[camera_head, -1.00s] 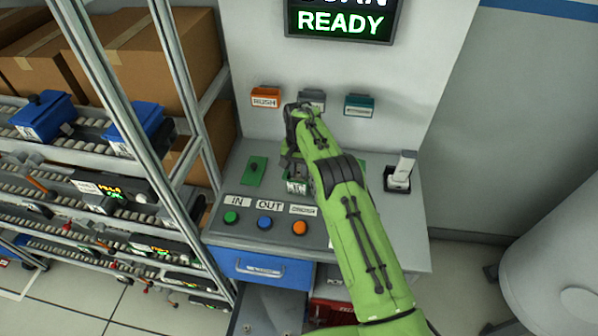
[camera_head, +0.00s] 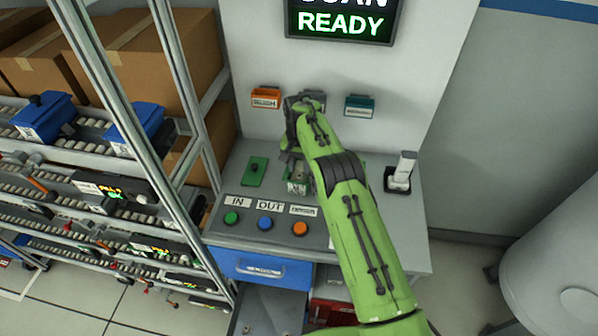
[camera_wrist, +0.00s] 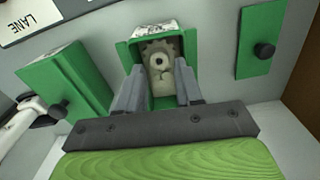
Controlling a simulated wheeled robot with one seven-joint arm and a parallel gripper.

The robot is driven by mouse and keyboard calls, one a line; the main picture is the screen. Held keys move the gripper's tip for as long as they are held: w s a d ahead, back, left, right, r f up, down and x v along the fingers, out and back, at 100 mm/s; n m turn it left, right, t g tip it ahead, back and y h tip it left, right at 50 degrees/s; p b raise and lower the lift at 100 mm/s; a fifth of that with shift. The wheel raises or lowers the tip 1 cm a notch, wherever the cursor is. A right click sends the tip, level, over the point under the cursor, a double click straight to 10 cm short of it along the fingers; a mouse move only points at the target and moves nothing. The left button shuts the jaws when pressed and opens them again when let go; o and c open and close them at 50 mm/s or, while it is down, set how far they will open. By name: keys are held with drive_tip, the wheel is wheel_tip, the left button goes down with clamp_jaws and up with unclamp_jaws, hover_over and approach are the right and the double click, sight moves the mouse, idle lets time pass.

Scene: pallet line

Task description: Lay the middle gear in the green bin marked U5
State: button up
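In the wrist view a pale toothed gear (camera_wrist: 160,62) with a round centre hole sits inside an open green bin (camera_wrist: 128,50). My gripper (camera_wrist: 159,72) is open, its two fingers spread at the near side of that bin, with the gear seen between and beyond the tips. I see no clear contact with the gear. A white label on the bin's far rim is not legible. I cannot read U5 anywhere.
Another green box (camera_wrist: 62,85) stands left of the bin, and a green plate with a black knob (camera_wrist: 262,50) lies to the right. In the head view, IN and OUT buttons (camera_head: 265,222) line the bench front, a scanner stand (camera_head: 400,172) is at right, and a roller rack (camera_head: 60,150) is at left.

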wheel_tip(320, 180, up, 10)
drive_tip(key=f+p, duration=0.1)
drive_tip(key=p, duration=0.2)
wheel_tip(320, 180, up, 12)
drive_tip(key=t, duration=0.1)
hover_over(299, 176)
drive_tip(key=s+d, duration=0.3)
drive_tip(key=d, duration=0.1)
drive_tip(key=s+d+r+n+t, duration=0.15)
drive_tip(key=s+d+r, duration=0.25)
drive_tip(key=s+r, duration=0.65)
drive_tip(key=s+d+r+t, duration=0.1)
drive_tip(key=s+d, duration=0.1)
drive_tip(key=s, duration=0.5)
drive_tip(key=s+d+t, duration=0.1)
drive_tip(key=s+d, duration=0.1)
drive_tip(key=s, duration=0.6)
drive_tip(key=s+f, duration=0.3)
drive_tip(key=s, duration=0.2)
drive_tip(key=s+d+f+n+t, duration=0.1)
drive_tip(key=s+f, duration=0.2)
drive_tip(key=s, duration=0.3)
